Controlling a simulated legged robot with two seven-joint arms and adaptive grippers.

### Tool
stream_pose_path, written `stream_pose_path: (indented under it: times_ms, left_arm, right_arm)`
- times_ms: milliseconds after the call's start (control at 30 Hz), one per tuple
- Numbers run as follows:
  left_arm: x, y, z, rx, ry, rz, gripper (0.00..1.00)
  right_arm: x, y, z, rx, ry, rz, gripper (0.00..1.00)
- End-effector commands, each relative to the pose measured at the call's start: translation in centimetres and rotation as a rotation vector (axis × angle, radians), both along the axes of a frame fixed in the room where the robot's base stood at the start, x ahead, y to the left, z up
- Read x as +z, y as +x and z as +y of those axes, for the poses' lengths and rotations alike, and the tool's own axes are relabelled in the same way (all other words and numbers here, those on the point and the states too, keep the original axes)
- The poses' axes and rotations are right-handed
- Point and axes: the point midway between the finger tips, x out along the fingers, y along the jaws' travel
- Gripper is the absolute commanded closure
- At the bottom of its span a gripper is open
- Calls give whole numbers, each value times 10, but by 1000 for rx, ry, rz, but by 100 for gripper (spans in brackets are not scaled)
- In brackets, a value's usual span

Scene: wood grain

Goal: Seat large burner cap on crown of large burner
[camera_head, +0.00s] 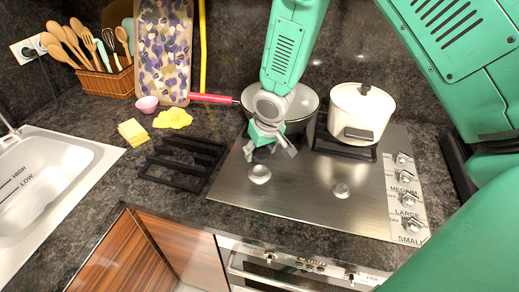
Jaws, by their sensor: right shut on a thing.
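My right gripper (269,149) is over the left part of the steel cooktop, pointing down. It is shut on a small dark piece, seemingly the large burner cap (262,154), which is mostly hidden by the fingers. The large burner (259,175), with a silvery round crown, is on the cooktop just below and slightly left of the gripper. The cap appears held above and behind the crown; the exact gap cannot be told. My left gripper is not in view.
A smaller burner (341,191) is bare at the front right. A white pot (361,112) and a pan with a red handle (300,112) stand at the back. A black grate (186,160) lies on the counter left of the cooktop (300,205). Knobs (408,200) line the right edge.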

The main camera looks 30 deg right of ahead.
Motion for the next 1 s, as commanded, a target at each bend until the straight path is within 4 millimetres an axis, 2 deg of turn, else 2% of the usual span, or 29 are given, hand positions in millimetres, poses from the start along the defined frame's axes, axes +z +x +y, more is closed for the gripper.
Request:
stream_pose_path:
  times_ms: [167,600,1000]
  left_arm:
    - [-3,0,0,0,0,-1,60]
    - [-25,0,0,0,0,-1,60]
    - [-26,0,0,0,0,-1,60]
  right_arm:
    - [-8,-1,0,1,-1,0,79]
    - [-45,0,0,2,-2,-1,79]
    - [-49,-1,0,2,-2,-2,79]
